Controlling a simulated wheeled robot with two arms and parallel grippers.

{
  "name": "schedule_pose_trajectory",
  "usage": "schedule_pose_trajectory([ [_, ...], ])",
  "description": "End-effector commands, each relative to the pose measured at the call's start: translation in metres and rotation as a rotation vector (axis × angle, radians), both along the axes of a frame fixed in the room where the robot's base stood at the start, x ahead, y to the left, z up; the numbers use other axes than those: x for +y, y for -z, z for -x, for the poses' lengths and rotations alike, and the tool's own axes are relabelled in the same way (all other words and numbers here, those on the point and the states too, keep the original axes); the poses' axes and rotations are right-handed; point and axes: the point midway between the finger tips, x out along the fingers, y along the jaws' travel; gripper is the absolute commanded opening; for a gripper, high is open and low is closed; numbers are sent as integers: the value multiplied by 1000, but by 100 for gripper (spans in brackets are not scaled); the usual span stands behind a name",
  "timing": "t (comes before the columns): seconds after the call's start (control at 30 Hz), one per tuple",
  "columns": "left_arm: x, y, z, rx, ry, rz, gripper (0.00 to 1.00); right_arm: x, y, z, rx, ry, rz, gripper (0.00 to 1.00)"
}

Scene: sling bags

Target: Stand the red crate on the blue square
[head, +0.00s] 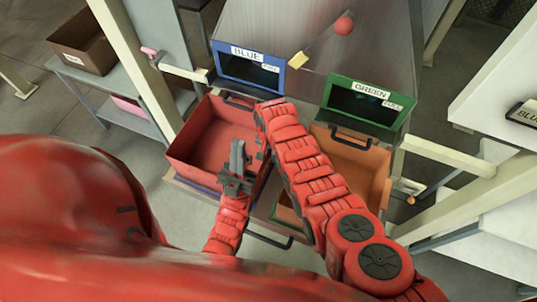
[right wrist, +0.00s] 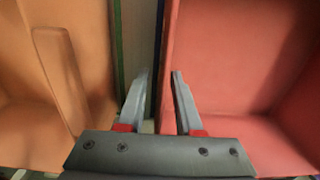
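The red crate (head: 205,135) is open-topped and looks empty in the head view. A strip of the blue square (head: 197,184) shows along its near edge; whether the crate touches it is unclear. My left gripper (head: 238,150) is over the crate's near right part; its grey fingers look close together, their grip unclear. My right arm reaches over the crate's right side, its gripper mostly hidden there. In the right wrist view my right gripper (right wrist: 158,76) is open, fingers on either side of the red crate's wall (right wrist: 168,60), with a gap visible.
An orange crate (head: 372,172) stands close to the right, with a green edge between the crates. Behind stand a blue-framed BLUE panel (head: 249,72) and a green-framed GREEN panel (head: 366,108). A brown box (head: 83,42) sits on a shelf at left. Pale posts flank the area.

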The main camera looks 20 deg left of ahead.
Motion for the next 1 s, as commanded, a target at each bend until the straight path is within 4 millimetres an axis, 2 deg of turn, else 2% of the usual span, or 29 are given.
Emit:
schedule_pose_trajectory([
  [0.23,0,-1,0,0,0,0,0,0,-1,0,1,-1,0,35],
  [0.47,0,-4,0,0,0,0,0,1,-10,0,-1,-1,-1,35],
  [0.73,0,-1,0,0,0,0,0,1,-39,-1,-4,0,-3,35],
  [1.0,0,10,0,0,0,0,0,1,-87,-2,-5,0,-5,35],
])
